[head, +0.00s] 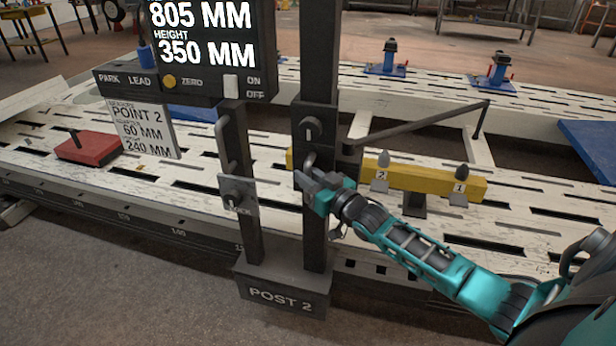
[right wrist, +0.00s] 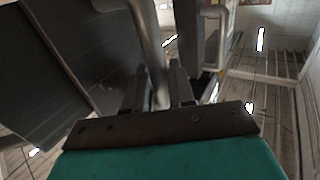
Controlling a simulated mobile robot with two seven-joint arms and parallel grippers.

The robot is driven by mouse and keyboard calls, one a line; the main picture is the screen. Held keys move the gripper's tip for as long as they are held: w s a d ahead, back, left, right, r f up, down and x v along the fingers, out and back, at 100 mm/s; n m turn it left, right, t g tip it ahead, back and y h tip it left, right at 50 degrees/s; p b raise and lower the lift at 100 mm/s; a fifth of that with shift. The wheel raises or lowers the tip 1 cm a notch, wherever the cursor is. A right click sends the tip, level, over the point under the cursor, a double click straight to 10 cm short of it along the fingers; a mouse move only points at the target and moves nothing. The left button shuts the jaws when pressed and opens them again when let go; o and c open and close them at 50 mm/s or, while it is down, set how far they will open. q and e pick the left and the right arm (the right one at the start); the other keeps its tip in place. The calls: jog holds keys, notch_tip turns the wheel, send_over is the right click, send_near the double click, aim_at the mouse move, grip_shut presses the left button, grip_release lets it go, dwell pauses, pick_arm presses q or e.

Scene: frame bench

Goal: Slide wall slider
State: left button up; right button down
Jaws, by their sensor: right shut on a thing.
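The wall slider (head: 312,113) is a dark block with a round knob on the upright dark post (head: 316,220) at the middle of the head view. A grey bar handle (head: 310,160) shows just below the knob. My right gripper (head: 308,178) is at this handle, its arm reaching in from the lower right. In the right wrist view the grey handle (right wrist: 148,40) runs down between the two dark fingers of the gripper (right wrist: 158,92), which are shut on it. The fingers hide the handle's lower end. My left gripper is not in view.
A second upright (head: 240,165) with a handle and label stands to the left, under a display (head: 205,40) reading 805 mm and 350 mm. A thin dark arm (head: 420,122) and a yellow bar (head: 425,182) with two numbered tips lie right of the post. A slotted white bench surrounds them.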

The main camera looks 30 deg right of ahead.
jog(key=c, duration=1.1)
grip_release()
jog(key=shift+s, duration=0.3)
jog(key=s+d+p, duration=0.1)
jog(key=s, duration=1.1)
jog(key=shift+d+p, duration=0.3)
jog(key=shift+p, duration=0.05)
jog(key=shift+s, duration=0.1)
